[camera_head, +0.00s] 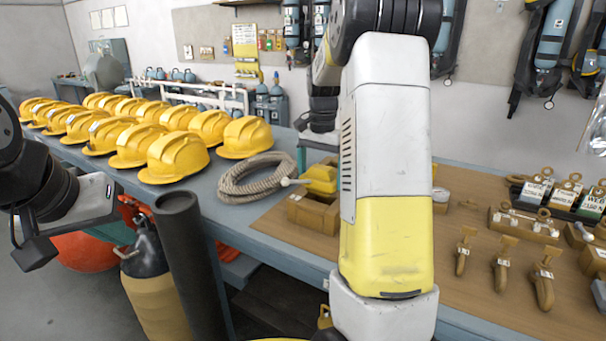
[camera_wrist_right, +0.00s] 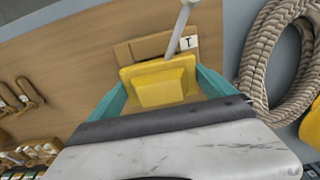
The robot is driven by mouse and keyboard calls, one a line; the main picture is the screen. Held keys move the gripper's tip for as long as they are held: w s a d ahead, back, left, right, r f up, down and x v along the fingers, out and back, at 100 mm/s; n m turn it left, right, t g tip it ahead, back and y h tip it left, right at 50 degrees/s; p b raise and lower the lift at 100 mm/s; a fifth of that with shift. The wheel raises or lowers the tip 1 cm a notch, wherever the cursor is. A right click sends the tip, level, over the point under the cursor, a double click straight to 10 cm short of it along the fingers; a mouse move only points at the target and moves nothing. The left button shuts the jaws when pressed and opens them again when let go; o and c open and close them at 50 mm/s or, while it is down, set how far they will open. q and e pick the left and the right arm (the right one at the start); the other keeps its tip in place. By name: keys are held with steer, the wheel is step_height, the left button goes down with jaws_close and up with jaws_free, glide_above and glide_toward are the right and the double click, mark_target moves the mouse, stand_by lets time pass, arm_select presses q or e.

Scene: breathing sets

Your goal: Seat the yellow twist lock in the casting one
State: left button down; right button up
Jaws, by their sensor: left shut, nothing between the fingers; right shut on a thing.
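The yellow twist lock (camera_head: 321,179) with its pale lever (camera_head: 291,182) is directly over a brown block-shaped casting (camera_head: 312,214) on the bench's brown board. In the right wrist view the twist lock (camera_wrist_right: 160,84) is between the teal fingers of my right gripper (camera_wrist_right: 162,78), which is shut on it. The casting (camera_wrist_right: 148,46) shows just beyond it, with a "T" label beside the lever. I cannot tell how deep the lock sits in the casting, as its underside is hidden. My left gripper (camera_head: 36,254) is shut and empty at the far left, away from the bench.
A coiled rope (camera_head: 256,178) lies left of the casting. Several yellow helmets (camera_head: 172,157) fill the bench's left part. Brown shackle-like pieces (camera_head: 502,262) and labelled holders (camera_head: 534,190) are on the right. My right arm hides the board's middle. A dark cylinder (camera_head: 188,250) stands before the bench.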

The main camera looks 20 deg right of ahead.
mark_target(321, 167)
steer(key=shift+f, duration=2)
steer(key=o, duration=1.7)
steer(key=shift+o, duration=0.2)
step_height(321, 167, up, 8)
steer(key=shift+f, duration=0.15)
